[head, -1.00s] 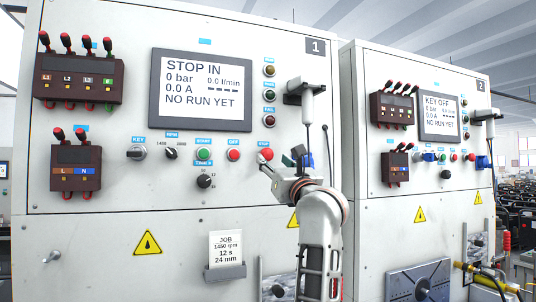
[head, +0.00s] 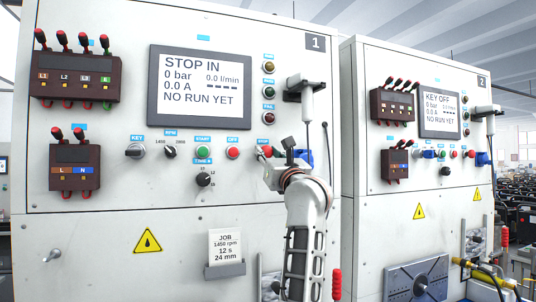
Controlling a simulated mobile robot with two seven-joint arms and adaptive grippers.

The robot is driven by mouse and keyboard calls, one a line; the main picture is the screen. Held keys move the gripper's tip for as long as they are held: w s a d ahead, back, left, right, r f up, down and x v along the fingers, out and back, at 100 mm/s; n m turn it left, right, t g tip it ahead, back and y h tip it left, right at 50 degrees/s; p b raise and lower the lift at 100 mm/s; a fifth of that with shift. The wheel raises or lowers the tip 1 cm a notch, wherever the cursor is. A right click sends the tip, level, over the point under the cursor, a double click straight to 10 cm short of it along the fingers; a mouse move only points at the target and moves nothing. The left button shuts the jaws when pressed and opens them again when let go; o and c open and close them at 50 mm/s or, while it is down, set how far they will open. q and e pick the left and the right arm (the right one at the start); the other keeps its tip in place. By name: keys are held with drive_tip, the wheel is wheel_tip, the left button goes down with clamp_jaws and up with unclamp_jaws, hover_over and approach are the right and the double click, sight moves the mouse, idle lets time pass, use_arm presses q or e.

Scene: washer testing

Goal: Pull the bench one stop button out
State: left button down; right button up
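The bench one stop button (head: 267,150) is a red knob at the right end of the button row on the left cabinet. The bench one screen (head: 200,88) reads STOP IN, 0 bar, 0.0 A, NO RUN YET.
Left of the stop button are a red OFF button (head: 233,152), a green START button (head: 203,152) and a black timer knob (head: 203,180). A white handset (head: 307,100) hangs above right of the gripper. Bench two (head: 420,170) stands to the right.

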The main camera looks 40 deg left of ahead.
use_arm(q)
drive_tip(key=shift+s+d+f+b, duration=0.1)
drive_tip(key=shift+s+d+b, duration=0.2)
drive_tip(key=shift+d, duration=0.2)
drive_tip(key=c, duration=1.8)
unclamp_jaws()
drive_tip(key=shift+w, duration=0.1)
drive_tip(key=shift+o, duration=0.8)
drive_tip(key=shift+d, duration=0.1)
drive_tip(key=shift+s+d+f, duration=0.15)
drive_tip(key=shift+s+d, duration=0.1)
drive_tip(key=shift+d, duration=0.1)
drive_tip(key=v, duration=1.1)
drive_tip(key=shift+s, duration=0.15)
